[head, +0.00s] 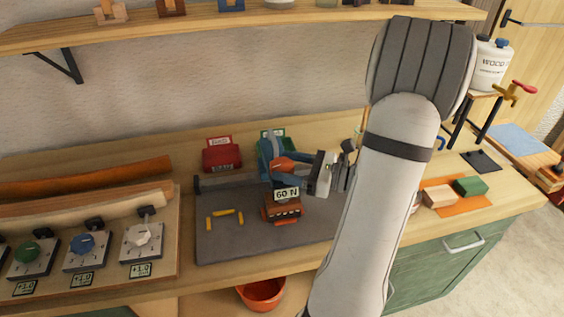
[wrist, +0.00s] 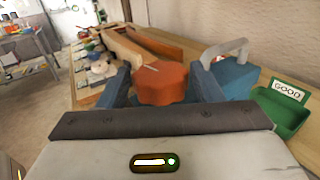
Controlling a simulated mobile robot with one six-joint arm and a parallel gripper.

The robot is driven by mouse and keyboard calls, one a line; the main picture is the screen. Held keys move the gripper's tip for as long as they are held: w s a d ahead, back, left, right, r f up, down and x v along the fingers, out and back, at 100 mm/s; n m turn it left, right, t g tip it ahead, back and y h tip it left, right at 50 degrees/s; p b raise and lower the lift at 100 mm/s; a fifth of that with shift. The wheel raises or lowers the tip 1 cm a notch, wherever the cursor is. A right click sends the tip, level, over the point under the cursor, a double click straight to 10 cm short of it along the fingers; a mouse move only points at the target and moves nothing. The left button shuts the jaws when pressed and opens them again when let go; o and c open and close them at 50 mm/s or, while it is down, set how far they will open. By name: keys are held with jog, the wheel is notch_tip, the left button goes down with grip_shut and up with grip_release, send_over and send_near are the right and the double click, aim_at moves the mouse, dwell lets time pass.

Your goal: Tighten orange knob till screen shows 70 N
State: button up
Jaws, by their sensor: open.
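The orange knob (head: 284,164) sits on the blue clamp device (head: 268,152) on the grey mat. In the wrist view the orange knob (wrist: 162,86) lies between the two fingers of my gripper (wrist: 163,78). The fingers are open, one on each side of the knob; I cannot tell whether they touch it. In the head view my gripper (head: 306,170) reaches the knob from the right. The screen (head: 286,194) below the knob reads 60 N. Part of the clamp device is hidden by my gripper.
A red bin (head: 221,155) and a green bin (wrist: 283,110), labelled GOOD in the wrist view, stand behind the mat. Yellow pieces (head: 224,212) lie on the grey mat (head: 235,245). Bent laths (head: 90,185) and several dial units are at left. A shelf (head: 200,30) runs above.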

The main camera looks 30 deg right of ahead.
jog(key=shift+x, duration=0.95)
jog(key=c, duration=0.7)
jog(key=shift+r+n+g+y+p, duration=0.1)
jog(key=shift+n+g+y+p, duration=0.2)
jog(key=shift+g, duration=0.1)
jog(key=o, duration=0.7)
